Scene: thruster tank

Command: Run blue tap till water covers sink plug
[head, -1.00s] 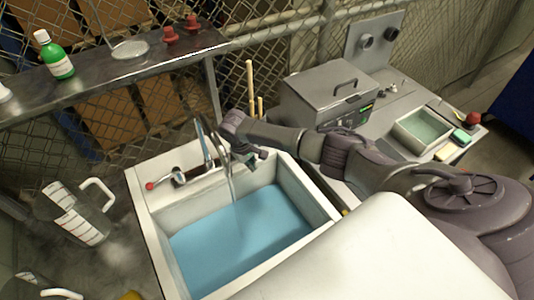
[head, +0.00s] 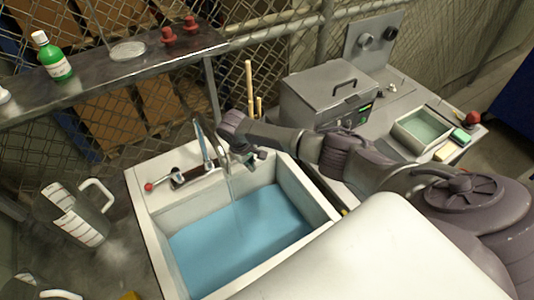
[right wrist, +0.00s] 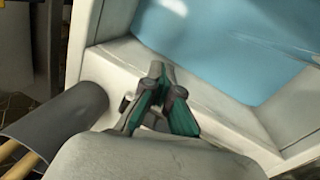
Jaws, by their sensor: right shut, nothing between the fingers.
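The white sink (head: 150,222) holds a broad pool of blue water (head: 240,240), also seen in the right wrist view (right wrist: 240,40). The metal tap (head: 200,145) stands at its back rim, with a red knob (head: 149,187) at its left end. A thin water stream (head: 234,190) falls into the pool. My right gripper (head: 257,156) is shut and empty beside the tap, over the back rim; its fingers also show in the right wrist view (right wrist: 165,85). My left gripper is not in view.
A shelf (head: 110,75) with a green bottle (head: 54,58) and red fittings (head: 190,26) runs behind. A measuring jug (head: 80,215) stands left of the sink. A grey box (head: 325,92) and a small basin (head: 422,128) are at right.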

